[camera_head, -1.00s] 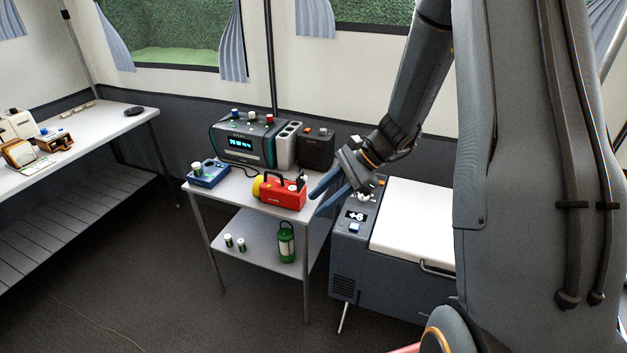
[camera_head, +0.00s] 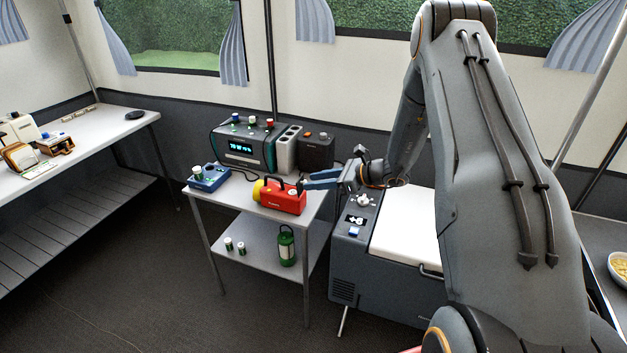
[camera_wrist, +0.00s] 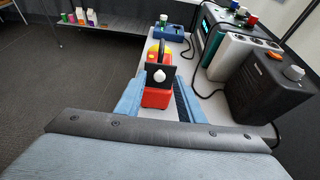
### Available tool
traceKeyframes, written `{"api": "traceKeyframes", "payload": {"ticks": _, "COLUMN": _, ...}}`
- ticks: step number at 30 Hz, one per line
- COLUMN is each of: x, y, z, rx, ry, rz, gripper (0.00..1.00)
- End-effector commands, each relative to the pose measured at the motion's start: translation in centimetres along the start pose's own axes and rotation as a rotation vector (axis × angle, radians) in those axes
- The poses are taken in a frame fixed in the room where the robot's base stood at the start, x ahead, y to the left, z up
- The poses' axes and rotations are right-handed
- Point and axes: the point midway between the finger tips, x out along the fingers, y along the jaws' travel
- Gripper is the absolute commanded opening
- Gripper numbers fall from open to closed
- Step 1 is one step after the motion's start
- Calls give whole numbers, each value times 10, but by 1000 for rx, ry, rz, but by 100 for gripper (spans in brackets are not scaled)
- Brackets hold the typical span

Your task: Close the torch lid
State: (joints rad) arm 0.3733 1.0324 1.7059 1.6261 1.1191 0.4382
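The torch (camera_head: 283,197) is red with a yellow head on its left and lies on the small table's top. In the wrist view, the torch (camera_wrist: 158,98) shows a dark flat plate with a white knob, probably its lid (camera_wrist: 160,77), at the end facing me. The plate stands upright; I cannot tell how far it is from closed. My gripper (camera_head: 310,181) is open at the right end of the torch. In the wrist view its blue fingers (camera_wrist: 160,98) lie on either side of the torch's near end. Whether either finger touches is unclear.
A dark power unit (camera_head: 248,146), a grey unit (camera_head: 287,147) and a black box (camera_head: 317,153) stand behind the torch. A blue tray-like device (camera_head: 209,178) is at left. A green lantern (camera_head: 286,246) stands on the lower shelf. A white-lidded cooler (camera_head: 395,228) is at right.

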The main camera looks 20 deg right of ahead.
Motion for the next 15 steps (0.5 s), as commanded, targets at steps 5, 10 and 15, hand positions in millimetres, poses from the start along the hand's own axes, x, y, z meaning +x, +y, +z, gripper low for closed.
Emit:
{"api": "traceKeyframes", "payload": {"ticks": 5, "x": 10, "y": 1, "z": 0, "rx": -1, "ry": 0, "rz": 1, "gripper": 35}}
{"api": "traceKeyframes", "payload": {"ticks": 10, "x": 11, "y": 0, "z": 0, "rx": 0, "ry": 0, "rz": 0, "gripper": 35}}
{"api": "traceKeyframes", "payload": {"ticks": 15, "x": 11, "y": 0, "z": 0, "rx": -1, "ry": 1, "rz": 1, "gripper": 20}}
